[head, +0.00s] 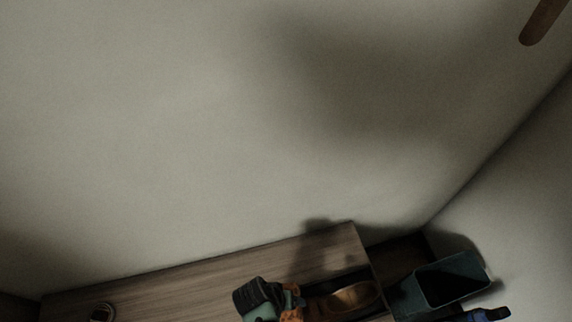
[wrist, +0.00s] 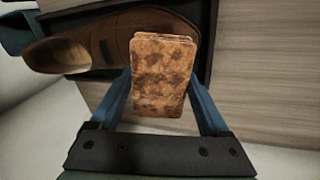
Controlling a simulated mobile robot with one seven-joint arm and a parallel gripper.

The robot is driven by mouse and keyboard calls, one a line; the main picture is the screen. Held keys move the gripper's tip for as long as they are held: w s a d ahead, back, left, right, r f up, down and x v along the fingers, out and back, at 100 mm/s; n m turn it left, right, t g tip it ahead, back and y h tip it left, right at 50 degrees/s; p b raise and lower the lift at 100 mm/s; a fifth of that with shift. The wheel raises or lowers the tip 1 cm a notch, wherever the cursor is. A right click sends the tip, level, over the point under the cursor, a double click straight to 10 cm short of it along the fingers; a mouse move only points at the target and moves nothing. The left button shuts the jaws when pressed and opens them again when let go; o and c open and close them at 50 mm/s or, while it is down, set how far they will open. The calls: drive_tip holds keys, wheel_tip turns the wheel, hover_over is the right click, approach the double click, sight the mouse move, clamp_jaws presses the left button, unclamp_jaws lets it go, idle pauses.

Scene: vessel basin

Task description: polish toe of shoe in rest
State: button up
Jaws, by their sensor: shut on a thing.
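In the wrist view, a brown shoe (wrist: 112,28) lies in a dark rest (wrist: 208,35), its opening to the left. It also shows in the head view (head: 352,297). My gripper (wrist: 160,88), with blue fingers, is shut on a mottled brown block (wrist: 160,72), which looks like a polishing pad or cloth. The block is in front of the shoe's right end and hides part of it. I cannot tell whether they touch. In the head view, orange-brown pieces (head: 292,300) show just left of the shoe, beside a dark and green part.
The rest is on a wood-grain surface (head: 200,278) against a pale wall. A dark teal open bin (head: 420,288) stands to the right, with a blue object (head: 490,314) below it. A small round item (head: 102,312) is at the lower left. The surface between is clear.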

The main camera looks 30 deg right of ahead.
drive_tip(key=shift+d+f+b, duration=0.2)
drive_tip(key=shift+f+b, duration=0.2)
drive_tip(key=shift+f, duration=0.25)
